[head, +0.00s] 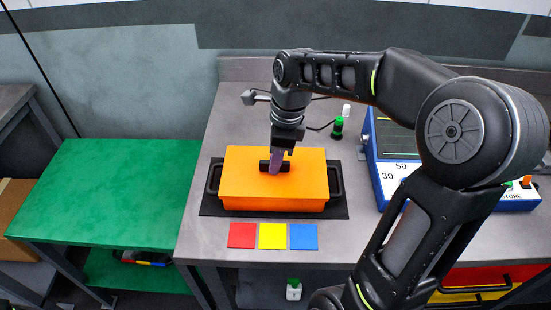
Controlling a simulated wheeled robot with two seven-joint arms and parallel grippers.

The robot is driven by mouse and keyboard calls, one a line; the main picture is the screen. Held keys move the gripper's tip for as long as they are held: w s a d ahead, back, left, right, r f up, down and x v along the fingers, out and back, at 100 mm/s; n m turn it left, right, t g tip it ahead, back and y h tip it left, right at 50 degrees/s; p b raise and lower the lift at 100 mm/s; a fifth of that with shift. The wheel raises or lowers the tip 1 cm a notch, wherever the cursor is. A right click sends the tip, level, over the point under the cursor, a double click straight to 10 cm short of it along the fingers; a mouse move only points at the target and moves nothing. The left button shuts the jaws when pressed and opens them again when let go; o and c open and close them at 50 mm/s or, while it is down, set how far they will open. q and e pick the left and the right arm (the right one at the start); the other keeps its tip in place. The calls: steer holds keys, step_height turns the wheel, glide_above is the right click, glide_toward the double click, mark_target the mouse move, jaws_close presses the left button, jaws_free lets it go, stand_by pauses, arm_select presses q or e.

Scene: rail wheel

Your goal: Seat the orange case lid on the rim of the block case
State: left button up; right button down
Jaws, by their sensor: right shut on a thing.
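The orange case lid (240,180) is a box-like cover in the middle of the grey table. It sits over the black block case (337,185), whose side handles show at left and right. My right gripper (275,166) comes down from above and is shut on the black handle on top of the lid. The lid looks roughly level. Whether its edge touches the case rim all round cannot be told, as the lid hides the rim. My left gripper is not in view.
Red (242,235), yellow (272,236) and blue (303,237) squares lie in front of the case. A blue instrument (395,150) stands at right, partly behind my right arm. A green-capped bottle (338,127) stands behind. A green table (110,190) is at left, its top clear.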

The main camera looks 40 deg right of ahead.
steer(key=c, duration=1.4)
jaws_free()
steer(key=shift+o, duration=0.2)
steer(key=r, duration=0.5)
steer(key=d+r, duration=0.1)
steer(key=r, duration=0.1)
steer(key=shift+s+r+b, duration=0.3)
steer(key=shift+s+r, duration=0.1)
